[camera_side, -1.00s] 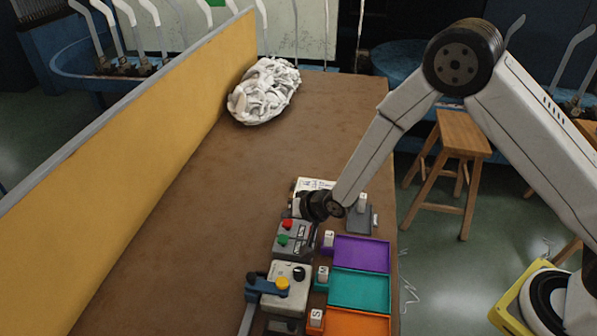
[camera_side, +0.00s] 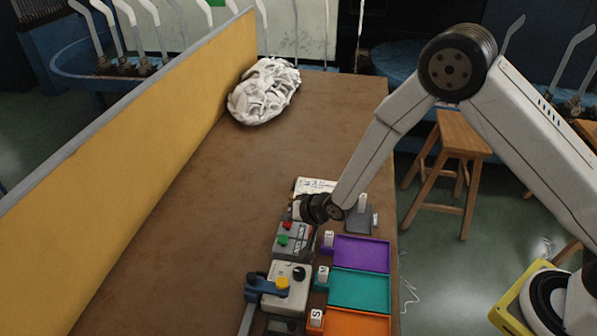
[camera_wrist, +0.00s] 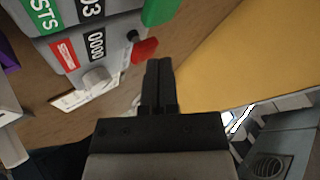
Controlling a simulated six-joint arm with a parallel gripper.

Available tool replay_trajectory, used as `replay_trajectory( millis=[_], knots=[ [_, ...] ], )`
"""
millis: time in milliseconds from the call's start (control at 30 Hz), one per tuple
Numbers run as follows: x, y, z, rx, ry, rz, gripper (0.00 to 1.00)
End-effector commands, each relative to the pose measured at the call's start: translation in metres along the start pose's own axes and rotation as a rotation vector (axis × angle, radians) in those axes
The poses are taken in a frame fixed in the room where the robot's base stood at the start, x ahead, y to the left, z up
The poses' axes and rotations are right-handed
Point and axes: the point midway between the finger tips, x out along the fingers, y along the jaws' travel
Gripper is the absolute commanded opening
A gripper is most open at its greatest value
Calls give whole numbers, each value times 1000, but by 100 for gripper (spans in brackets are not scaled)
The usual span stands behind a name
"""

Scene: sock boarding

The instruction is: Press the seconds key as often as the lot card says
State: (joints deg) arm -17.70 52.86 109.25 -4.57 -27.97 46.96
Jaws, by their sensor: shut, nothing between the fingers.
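The grey counter box (camera_side: 296,243) stands on the bench with a red key (camera_side: 287,224) and a green key (camera_side: 283,240). In the wrist view the red key (camera_wrist: 145,50) is beside the red seconds label (camera_wrist: 63,55) and a counter window (camera_wrist: 97,44) that seems to read 0000. The window by the green label is cut off, ending in 03. My gripper (camera_wrist: 158,64) is shut and empty, its tips close to the red key; I cannot tell whether they touch. The lot card (camera_side: 312,185) is a white card behind my wrist, partly hidden and unreadable.
A pale box with a yellow button (camera_side: 282,283) and purple (camera_side: 361,254), teal (camera_side: 360,290) and orange (camera_side: 357,323) trays stand nearer the camera. A white sock pile (camera_side: 264,91) lies by the yellow partition (camera_side: 150,160). The middle of the bench is clear.

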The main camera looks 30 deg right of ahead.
Motion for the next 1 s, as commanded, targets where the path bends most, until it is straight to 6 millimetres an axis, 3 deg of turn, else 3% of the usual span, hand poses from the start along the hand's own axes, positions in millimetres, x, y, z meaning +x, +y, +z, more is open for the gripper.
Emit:
replay_trajectory(
  millis=[1000],
  knots=[
    [6,4,5,0,0,0,0]
  ],
)
